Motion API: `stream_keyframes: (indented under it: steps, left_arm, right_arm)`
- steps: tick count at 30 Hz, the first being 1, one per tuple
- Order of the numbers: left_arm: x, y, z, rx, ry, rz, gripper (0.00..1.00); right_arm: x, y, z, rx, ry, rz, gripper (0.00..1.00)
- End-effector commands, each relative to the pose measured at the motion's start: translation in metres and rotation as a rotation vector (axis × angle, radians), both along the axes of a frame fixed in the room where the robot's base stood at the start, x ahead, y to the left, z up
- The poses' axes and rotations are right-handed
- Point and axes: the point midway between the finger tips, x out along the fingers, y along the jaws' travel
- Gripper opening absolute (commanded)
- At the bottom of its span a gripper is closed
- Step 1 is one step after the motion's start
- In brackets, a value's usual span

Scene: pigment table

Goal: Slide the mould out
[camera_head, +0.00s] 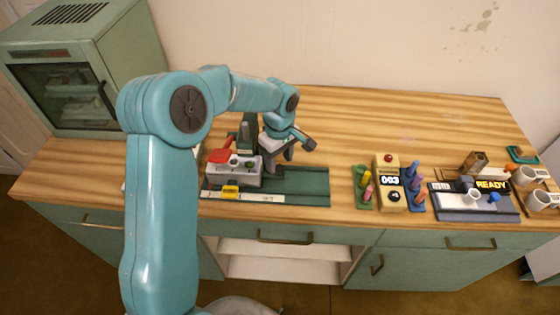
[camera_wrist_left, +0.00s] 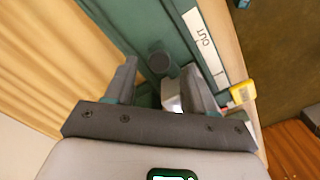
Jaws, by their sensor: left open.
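A grey metal block (camera_head: 246,174), which looks like the mould, sits on a green press base (camera_head: 300,187) left of the table's middle. A red lever (camera_head: 218,155) and a dark green post rise by it. My left gripper (camera_head: 290,152) is over the base, just right of the block, pointing down. In the left wrist view its two fingers (camera_wrist_left: 163,85) are apart. A dark round knob (camera_wrist_left: 159,62) shows beyond the fingertips and a small silver part (camera_wrist_left: 172,97) shows between the fingers. I cannot tell whether the fingers touch it. My right gripper is out of view.
A white scale strip (camera_head: 260,197) with a yellow slider (camera_head: 230,191) runs along the base's front. A green cabinet (camera_head: 75,65) stands back left. Bare wood lies behind.

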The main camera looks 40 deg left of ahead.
Motion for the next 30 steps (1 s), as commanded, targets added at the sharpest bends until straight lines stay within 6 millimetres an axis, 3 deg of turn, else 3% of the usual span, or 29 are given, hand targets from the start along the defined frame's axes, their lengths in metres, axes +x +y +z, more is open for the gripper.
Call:
stream_keyframes:
  steps: [6, 15, 20, 30]
  left_arm:
    - [0.002, 0.0, -0.022, 0.0, 0.001, -0.001, 0.54]
    - [0.003, 0.0, -0.024, 0.001, -0.001, -0.001, 0.54]
    - [0.003, 0.0, -0.024, 0.001, 0.0, -0.001, 0.02]
    - [0.009, -0.009, -0.026, 0.001, 0.0, -0.002, 0.0]
  right_arm:
    - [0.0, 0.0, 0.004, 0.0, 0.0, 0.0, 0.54]
    - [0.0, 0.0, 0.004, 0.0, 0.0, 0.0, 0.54]
    - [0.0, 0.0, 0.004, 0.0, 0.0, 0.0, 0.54]
    - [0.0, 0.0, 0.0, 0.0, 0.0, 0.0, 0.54]
